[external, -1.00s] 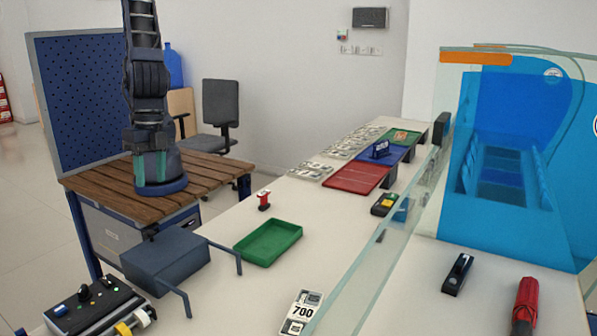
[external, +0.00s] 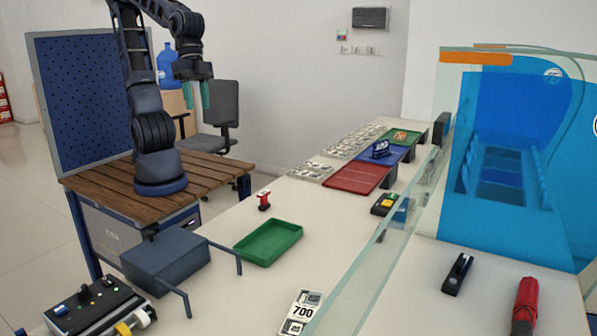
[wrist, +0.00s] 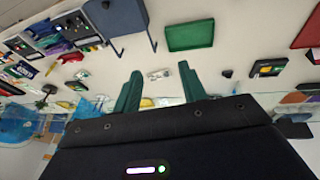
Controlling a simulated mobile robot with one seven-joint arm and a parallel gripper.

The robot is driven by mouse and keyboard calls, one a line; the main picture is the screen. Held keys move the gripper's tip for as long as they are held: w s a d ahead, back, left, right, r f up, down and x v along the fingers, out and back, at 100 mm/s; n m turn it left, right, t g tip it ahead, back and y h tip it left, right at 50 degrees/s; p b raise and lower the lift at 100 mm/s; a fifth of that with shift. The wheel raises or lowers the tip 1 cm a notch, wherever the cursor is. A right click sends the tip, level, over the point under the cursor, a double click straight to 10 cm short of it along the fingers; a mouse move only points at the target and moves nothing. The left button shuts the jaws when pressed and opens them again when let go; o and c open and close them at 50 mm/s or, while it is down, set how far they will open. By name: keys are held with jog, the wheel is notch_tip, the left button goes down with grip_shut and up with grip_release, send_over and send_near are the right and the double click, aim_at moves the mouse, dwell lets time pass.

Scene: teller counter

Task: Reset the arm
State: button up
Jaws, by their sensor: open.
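My gripper (external: 198,95) is in the external view at the upper left, with its green fingers pointing down. It hangs in the air in front of the grey chair, above and to the right of my base on the wooden table. The fingers are apart and nothing is between them. In the wrist view my gripper (wrist: 160,88) shows two green fingers spread apart, with the pale counter far beyond them.
The wooden table (external: 205,172) stands by the long white counter (external: 225,232). On the counter are a green tray (external: 268,243), a red stamp (external: 264,200), a red mat (external: 357,178) and a dark blue box (external: 165,262). A glass screen (external: 350,282) runs along the counter.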

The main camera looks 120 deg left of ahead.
jog(key=s+a+r+t+y, duration=0.1)
jog(key=s+a+r+y, duration=0.1)
jog(key=s+a, duration=0.4)
jog(key=shift+s+a+t, duration=0.3)
jog(key=shift+s+a, duration=0.05)
jog(key=shift+s, duration=0.3)
